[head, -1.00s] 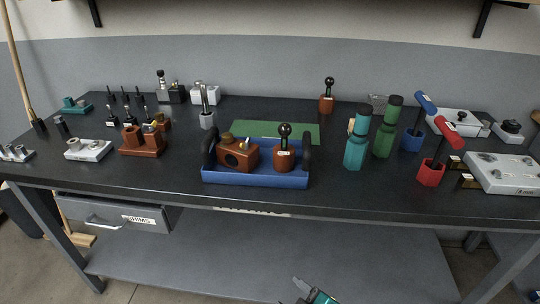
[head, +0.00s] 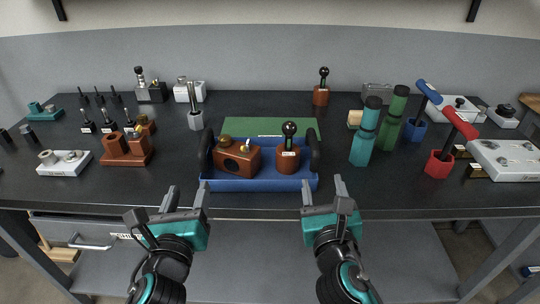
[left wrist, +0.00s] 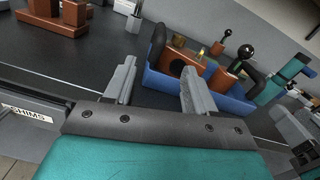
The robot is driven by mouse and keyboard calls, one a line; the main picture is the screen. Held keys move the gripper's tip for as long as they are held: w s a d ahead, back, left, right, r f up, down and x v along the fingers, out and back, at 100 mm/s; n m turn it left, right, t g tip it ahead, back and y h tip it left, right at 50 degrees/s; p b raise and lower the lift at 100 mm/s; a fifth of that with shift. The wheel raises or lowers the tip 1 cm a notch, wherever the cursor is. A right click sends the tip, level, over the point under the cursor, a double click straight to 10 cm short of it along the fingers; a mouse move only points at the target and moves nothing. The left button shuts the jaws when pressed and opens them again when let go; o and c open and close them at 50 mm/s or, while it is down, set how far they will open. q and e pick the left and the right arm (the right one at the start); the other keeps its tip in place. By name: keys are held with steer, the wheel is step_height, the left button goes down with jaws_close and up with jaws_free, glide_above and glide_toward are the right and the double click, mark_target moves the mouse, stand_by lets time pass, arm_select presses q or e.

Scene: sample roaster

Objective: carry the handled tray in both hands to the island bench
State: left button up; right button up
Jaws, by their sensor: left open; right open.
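The blue handled tray (head: 240,185) sits on the dark bench near its front edge, with a black handle at each end. A brown wooden block (head: 238,158) and a brown round holder with a black-knobbed tool (head: 288,158) stand in it. In the left wrist view the tray (left wrist: 225,97) lies beyond the fingers. My left gripper (head: 186,198) is open and empty, in front of the tray and left of its left handle. My right gripper (head: 324,196) is open and empty, in front of the tray's right end. Neither gripper touches the tray.
A green mat (head: 270,127) lies behind the tray. Teal (head: 366,133) and green (head: 392,118) bottles stand to its right, near a red holder (head: 438,163). A brown stand (head: 126,150) is at left. The bench's front strip is clear. The island bench is not identifiable.

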mark_target(200, 154)
steer(key=shift+w, duration=0.1)
arm_select(q)
steer(key=w, duration=0.8)
steer(key=w+d, duration=0.1)
steer(key=w, duration=0.4)
arm_select(e)
steer(key=w, duration=1.2)
steer(key=shift+w+d, duration=0.35)
steer(key=shift+d, duration=0.05)
arm_select(q)
steer(key=shift+s, duration=0.1)
jaws_close()
arm_select(e)
jaws_close()
arm_select(q)
steer(key=shift+r, duration=0.3)
arm_select(e)
steer(key=shift+r, duration=0.3)
